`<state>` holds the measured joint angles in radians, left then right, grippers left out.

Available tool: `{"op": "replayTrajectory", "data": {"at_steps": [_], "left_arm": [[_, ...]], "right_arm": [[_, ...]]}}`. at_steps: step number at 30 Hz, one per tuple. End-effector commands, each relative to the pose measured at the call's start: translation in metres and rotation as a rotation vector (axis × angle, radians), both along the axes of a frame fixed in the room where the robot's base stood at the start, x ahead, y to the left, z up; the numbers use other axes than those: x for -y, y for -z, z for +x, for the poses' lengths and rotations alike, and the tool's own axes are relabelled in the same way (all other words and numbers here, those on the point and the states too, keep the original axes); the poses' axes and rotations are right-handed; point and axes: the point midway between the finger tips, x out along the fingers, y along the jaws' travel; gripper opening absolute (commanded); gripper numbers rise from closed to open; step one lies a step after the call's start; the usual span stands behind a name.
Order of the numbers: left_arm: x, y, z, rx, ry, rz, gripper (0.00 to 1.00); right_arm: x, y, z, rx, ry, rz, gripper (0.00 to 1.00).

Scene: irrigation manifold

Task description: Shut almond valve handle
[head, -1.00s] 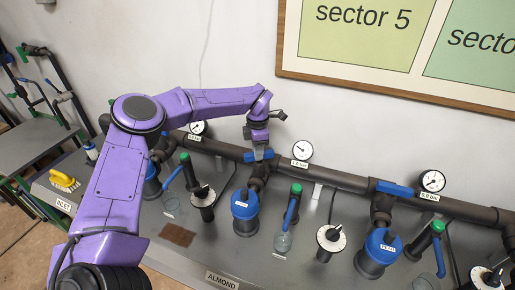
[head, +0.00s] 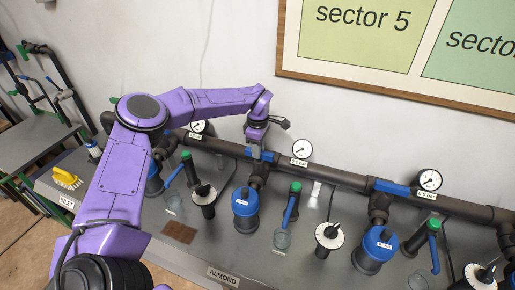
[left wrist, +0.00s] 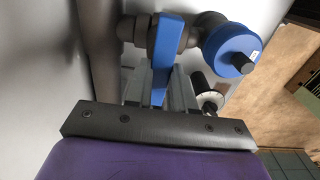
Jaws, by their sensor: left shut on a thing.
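The almond valve's blue handle (head: 268,157) is at the main pipe, above the blue-capped filter behind the ALMOND label (head: 223,278). In the left wrist view the handle (left wrist: 166,48) runs between my two fingers, roughly along the main pipe and across the branch to the filter. My left gripper (head: 258,148) reaches down onto it from above, and its fingers also show in the left wrist view (left wrist: 160,90), shut on the handle. The fingers hide part of the handle. My right gripper is not in view.
The almond filter (head: 245,203) stands just in front of the valve. A pressure gauge (head: 302,149) is to the right on the pipe (head: 335,176). The pear branch has another blue handle (head: 392,187). A yellow brush (head: 66,178) lies at the left.

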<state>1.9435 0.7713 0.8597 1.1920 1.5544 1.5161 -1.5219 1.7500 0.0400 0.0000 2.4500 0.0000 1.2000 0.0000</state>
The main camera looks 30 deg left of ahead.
Motion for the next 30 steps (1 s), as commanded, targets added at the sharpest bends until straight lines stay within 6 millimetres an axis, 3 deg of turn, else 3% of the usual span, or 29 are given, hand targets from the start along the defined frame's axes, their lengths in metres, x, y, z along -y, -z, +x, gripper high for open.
{"op": "replayTrajectory", "data": {"at_steps": [13, 14, 15, 16, 25, 30], "left_arm": [[0.003, 0.003, -0.001, -0.006, 0.015, -0.002, 0.00], [0.003, 0.003, -0.001, -0.007, 0.015, -0.003, 0.30], [0.002, 0.003, -0.001, -0.007, 0.015, -0.003, 0.43], [0.002, 0.003, -0.001, -0.006, 0.014, -0.002, 0.49], [0.000, 0.000, -0.001, -0.002, 0.009, 0.000, 0.49], [0.000, -0.026, 0.000, 0.003, 0.009, 0.000, 0.49]], "right_arm": [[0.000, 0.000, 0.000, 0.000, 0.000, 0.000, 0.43], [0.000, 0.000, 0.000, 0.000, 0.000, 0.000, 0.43], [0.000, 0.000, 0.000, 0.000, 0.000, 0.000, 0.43], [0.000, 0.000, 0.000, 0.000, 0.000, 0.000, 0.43], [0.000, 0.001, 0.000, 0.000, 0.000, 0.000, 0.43], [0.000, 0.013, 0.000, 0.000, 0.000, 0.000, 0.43]]}}
